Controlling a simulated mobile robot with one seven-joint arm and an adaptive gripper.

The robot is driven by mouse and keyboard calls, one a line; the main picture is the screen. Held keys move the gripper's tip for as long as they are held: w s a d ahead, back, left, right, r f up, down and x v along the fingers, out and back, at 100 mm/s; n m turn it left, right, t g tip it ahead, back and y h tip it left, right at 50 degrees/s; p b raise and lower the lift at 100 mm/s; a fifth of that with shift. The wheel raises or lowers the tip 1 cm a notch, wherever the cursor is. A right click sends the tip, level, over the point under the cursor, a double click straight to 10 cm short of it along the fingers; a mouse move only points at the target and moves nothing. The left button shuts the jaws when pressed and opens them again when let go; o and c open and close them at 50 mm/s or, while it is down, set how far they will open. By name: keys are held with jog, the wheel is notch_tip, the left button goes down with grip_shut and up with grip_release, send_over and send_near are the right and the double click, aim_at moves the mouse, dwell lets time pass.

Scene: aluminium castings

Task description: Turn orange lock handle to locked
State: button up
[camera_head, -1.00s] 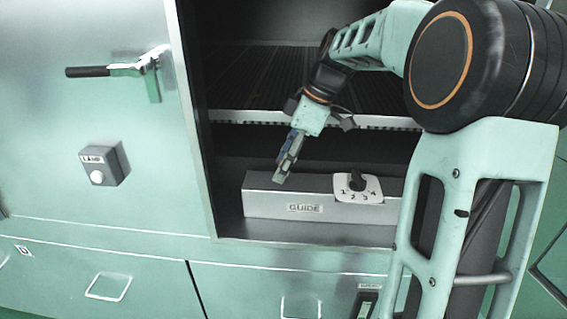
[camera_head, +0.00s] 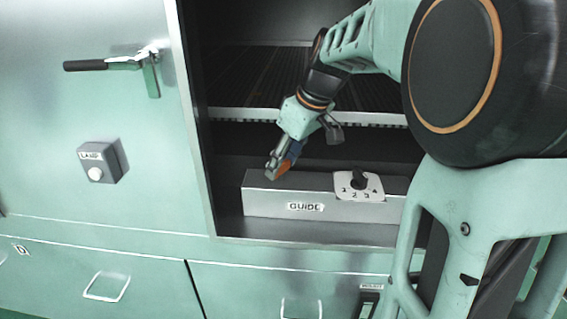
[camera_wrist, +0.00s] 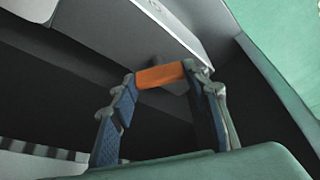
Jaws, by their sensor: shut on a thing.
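My gripper (camera_head: 277,168) is at the left end of the grey GUIDE box, inside the open bay. In the wrist view my gripper (camera_wrist: 160,82) has its two blue-padded fingers on either side of the orange lock handle (camera_wrist: 161,75) and is shut on it. The handle shows there as a short orange bar across the fingertips. In the head view only a small orange patch (camera_head: 284,168) shows by the fingers. The handle's pivot and any locked or unlocked marks cannot be made out.
The GUIDE box (camera_head: 262,204) carries a black knob (camera_head: 358,180) on a white numbered plate. A slatted shelf edge (camera_head: 235,114) runs above. At left are a door with a black-gripped lever (camera_head: 87,66) and a LAMP button box (camera_head: 104,160). Drawers lie below.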

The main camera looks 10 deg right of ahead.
jog(key=m, duration=0.2)
jog(key=m+h, duration=0.1)
jog(key=m, duration=0.1)
jog(key=m+h+p, duration=0.1)
jog(key=m, duration=0.1)
jog(key=shift+s+a+t, duration=0.1)
jog(key=shift+a+t, duration=0.15)
jog(key=shift+t, duration=0.15)
jog(key=m+h, duration=0.2)
jog(key=m, duration=0.3)
jog(key=shift+m, duration=0.3)
jog(key=o, duration=1.2)
jog(key=shift+c, duration=0.2)
jog(key=shift+r, duration=0.15)
jog(key=v, duration=0.7)
jog(key=shift+a+r, duration=0.1)
jog(key=shift+a, duration=0.05)
